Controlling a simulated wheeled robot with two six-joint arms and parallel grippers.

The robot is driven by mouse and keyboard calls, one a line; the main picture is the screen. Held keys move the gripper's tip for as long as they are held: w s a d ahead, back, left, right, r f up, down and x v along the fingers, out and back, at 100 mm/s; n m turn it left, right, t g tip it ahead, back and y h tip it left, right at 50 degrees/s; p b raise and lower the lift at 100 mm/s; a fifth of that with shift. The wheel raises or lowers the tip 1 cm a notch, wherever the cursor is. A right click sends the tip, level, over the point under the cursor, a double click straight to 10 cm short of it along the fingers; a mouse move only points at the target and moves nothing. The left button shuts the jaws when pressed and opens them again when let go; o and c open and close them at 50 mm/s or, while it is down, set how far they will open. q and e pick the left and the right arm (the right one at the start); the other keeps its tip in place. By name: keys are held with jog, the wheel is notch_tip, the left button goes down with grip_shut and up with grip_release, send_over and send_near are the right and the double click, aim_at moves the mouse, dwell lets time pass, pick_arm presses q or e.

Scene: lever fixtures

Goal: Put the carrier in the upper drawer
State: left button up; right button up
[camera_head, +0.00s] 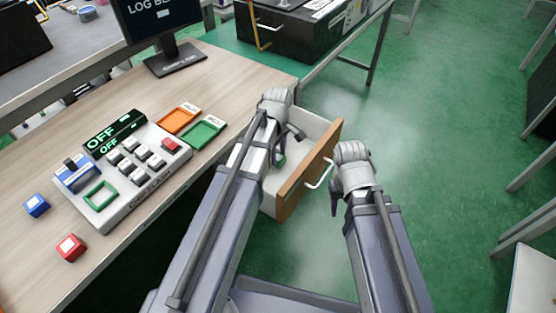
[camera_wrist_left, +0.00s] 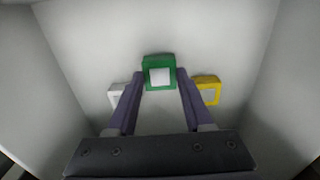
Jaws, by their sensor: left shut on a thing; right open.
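The drawer (camera_head: 311,172) stands pulled out from the desk, with a wooden front, white inside and a pale handle (camera_head: 321,177). My left gripper (camera_head: 280,158) reaches down into it. In the left wrist view my left gripper (camera_wrist_left: 160,82) is shut on a green carrier (camera_wrist_left: 159,60), a block with a white square on top, over the drawer's white floor. The arm hides most of the carrier in the head view. My right gripper (camera_head: 333,203) is open and empty, just outside the drawer front near the handle; contact cannot be told.
A white block (camera_wrist_left: 116,95) and a yellow block (camera_wrist_left: 207,85) lie in the drawer either side of the green one. On the desk are a control panel (camera_head: 130,205), orange (camera_head: 179,118) and green (camera_head: 203,133) trays, a blue cube (camera_head: 36,206) and a red cube (camera_head: 71,247).

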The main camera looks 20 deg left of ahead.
aim_at(278, 157)
pick_arm(q)
jog(key=shift+f, duration=0.55)
pick_arm(e)
jog(key=shift+f, duration=0.6)
pick_arm(q)
jog(key=shift+f, duration=0.1)
pick_arm(e)
jog(key=shift+f, duration=0.1)
pick_arm(q)
jog(key=shift+f+b, duration=0.15)
jog(key=shift+b, duration=0.2)
jog(key=o, duration=1)
notch_tip(278, 157, up, 12)
jog(key=p, duration=1.2)
jog(key=shift+r, duration=0.25)
pick_arm(e)
notch_tip(278, 157, up, 12)
